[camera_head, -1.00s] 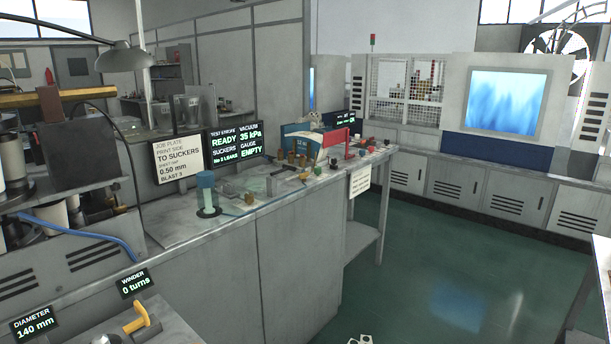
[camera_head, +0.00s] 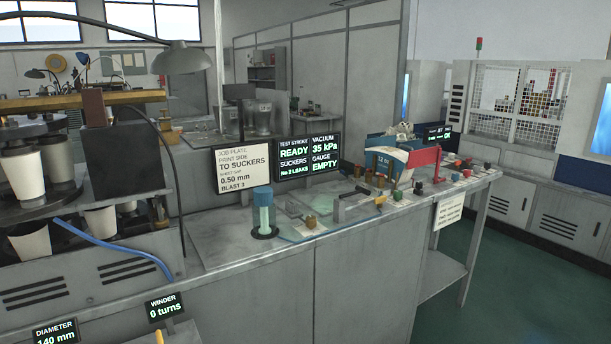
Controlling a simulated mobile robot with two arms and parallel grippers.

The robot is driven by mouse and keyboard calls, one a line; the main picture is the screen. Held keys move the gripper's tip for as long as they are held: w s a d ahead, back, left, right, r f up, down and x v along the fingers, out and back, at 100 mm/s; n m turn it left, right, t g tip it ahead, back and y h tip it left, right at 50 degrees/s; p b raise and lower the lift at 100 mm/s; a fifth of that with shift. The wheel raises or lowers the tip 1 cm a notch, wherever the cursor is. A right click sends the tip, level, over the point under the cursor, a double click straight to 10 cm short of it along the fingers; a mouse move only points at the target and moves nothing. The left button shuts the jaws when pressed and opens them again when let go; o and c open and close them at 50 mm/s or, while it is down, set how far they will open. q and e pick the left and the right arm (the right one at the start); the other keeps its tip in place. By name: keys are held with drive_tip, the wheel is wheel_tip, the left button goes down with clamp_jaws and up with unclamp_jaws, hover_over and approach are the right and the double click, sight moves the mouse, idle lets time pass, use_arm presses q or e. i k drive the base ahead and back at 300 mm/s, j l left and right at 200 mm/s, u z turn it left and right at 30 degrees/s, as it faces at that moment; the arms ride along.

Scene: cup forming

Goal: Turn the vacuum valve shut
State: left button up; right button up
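Neither of my grippers is in view.
The grey bench (camera_head: 225,232) carries a job plate sign (camera_head: 243,170), a teal cylinder (camera_head: 263,212) and a blue-and-white box (camera_head: 384,160). Paper cups (camera_head: 23,160) and a blue hose (camera_head: 120,246) are at left. Green floor (camera_head: 520,280) is open at right.

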sight(379, 200)
drive_tip(key=i+l+u, duration=0.15)
drive_tip(key=l, duration=0.25)
drive_tip(key=i+l+u, duration=0.15)
drive_tip(key=l, duration=0.3)
drive_tip(key=i+l+u, duration=0.1)
drive_tip(key=l, duration=0.35)
drive_tip(key=i+l+u, duration=0.15)
drive_tip(key=l, duration=0.3)
drive_tip(key=k, duration=0.05)
